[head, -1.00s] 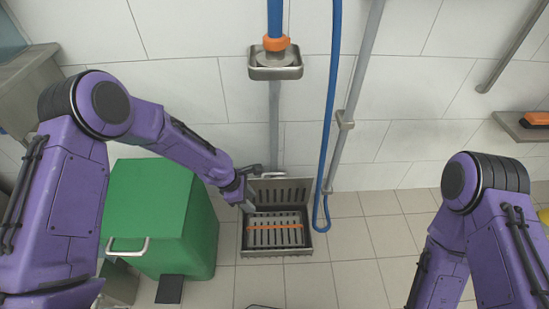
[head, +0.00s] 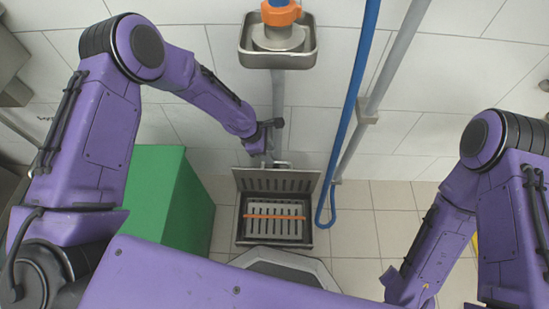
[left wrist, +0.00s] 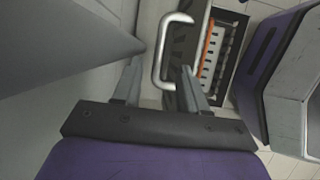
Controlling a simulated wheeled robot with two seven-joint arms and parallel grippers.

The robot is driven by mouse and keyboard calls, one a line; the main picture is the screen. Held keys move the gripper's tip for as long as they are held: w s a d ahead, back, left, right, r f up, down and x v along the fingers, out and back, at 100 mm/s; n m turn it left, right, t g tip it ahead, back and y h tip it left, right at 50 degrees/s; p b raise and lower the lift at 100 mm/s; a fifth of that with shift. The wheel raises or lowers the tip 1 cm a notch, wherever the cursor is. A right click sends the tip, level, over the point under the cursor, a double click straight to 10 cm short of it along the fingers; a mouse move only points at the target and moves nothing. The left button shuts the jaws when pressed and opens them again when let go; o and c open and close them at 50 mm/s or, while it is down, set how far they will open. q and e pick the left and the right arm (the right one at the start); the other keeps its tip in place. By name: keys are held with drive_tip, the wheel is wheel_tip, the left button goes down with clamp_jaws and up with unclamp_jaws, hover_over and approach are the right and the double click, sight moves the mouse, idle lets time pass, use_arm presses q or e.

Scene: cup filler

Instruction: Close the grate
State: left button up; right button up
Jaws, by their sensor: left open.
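The slotted metal grate (head: 276,181) stands tilted up at the back edge of the floor drain box (head: 240,231), so the box is open. A loop handle (head: 281,164) sits at the grate's top edge; it shows large in the left wrist view (left wrist: 161,52). My left gripper (head: 270,150) is open, just above and left of the handle. In the left wrist view its two fingers (left wrist: 160,76) lie either side of the handle's lower end; I cannot tell whether they touch it. My right gripper is out of view.
A slotted insert with an orange strip (head: 275,216) lies inside the box. A green bin (head: 170,200) stands at the left. A blue hose (head: 352,110) and grey pipe hang at the right. A metal basin (head: 277,53) is on the wall above.

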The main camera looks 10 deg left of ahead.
sight(276, 162)
use_arm(q)
drive_tip(key=b+x, duration=0.1)
drive_tip(key=x, duration=0.4)
drive_tip(key=shift+f, duration=0.1)
clamp_jaws()
drive_tip(key=shift+d, duration=0.1)
